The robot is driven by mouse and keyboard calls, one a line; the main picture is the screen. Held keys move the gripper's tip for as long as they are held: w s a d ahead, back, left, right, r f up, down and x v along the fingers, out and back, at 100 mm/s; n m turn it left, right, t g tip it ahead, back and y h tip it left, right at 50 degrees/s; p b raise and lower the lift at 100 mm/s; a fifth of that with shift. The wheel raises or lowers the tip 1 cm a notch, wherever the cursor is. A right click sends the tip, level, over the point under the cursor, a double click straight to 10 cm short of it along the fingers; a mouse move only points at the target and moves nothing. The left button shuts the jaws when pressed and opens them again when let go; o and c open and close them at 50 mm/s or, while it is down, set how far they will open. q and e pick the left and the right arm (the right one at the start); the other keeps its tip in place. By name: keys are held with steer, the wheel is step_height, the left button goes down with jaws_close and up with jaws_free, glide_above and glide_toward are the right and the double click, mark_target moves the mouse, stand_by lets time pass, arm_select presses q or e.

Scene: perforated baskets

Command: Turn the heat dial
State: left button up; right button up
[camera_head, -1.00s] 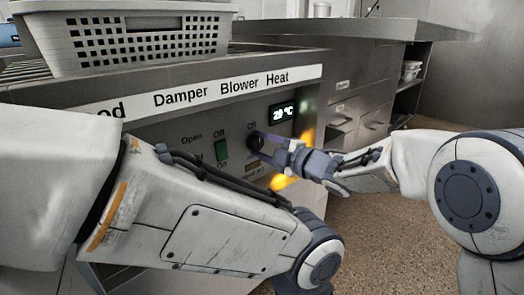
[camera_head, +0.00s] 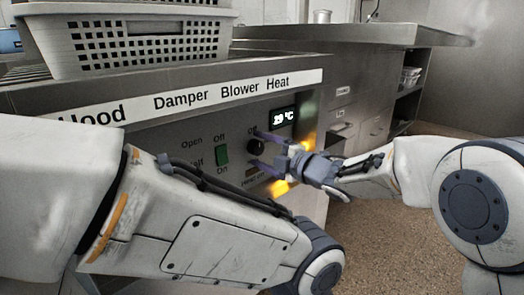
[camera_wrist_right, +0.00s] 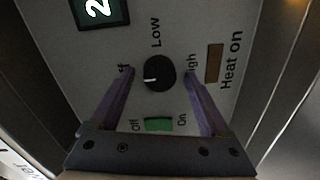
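The heat dial (camera_head: 255,147) is a round black knob on the grey control panel under the "Heat" label. My right gripper (camera_head: 258,150) is open in front of the panel. In the wrist view its two purple fingers (camera_wrist_right: 158,75) lie on either side of the dial, with gaps between them and the knob. Whether the tips touch the panel I cannot tell. My left arm crosses the foreground; its gripper is out of view.
A green switch (camera_head: 222,155) is left of the dial. A temperature display (camera_head: 284,118) is above right, and a "Heat on" indicator (camera_wrist_right: 214,63) lies beside the dial. Grey perforated baskets (camera_head: 140,45) stand on top. A steel counter (camera_head: 350,35) is behind; open floor lies at right.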

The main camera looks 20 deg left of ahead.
steer(key=p+v, duration=0.4)
steer(key=v, duration=0.6)
steer(key=shift+s+d, duration=0.15)
steer(key=shift+d, duration=0.1)
steer(key=shift+r, duration=0.15)
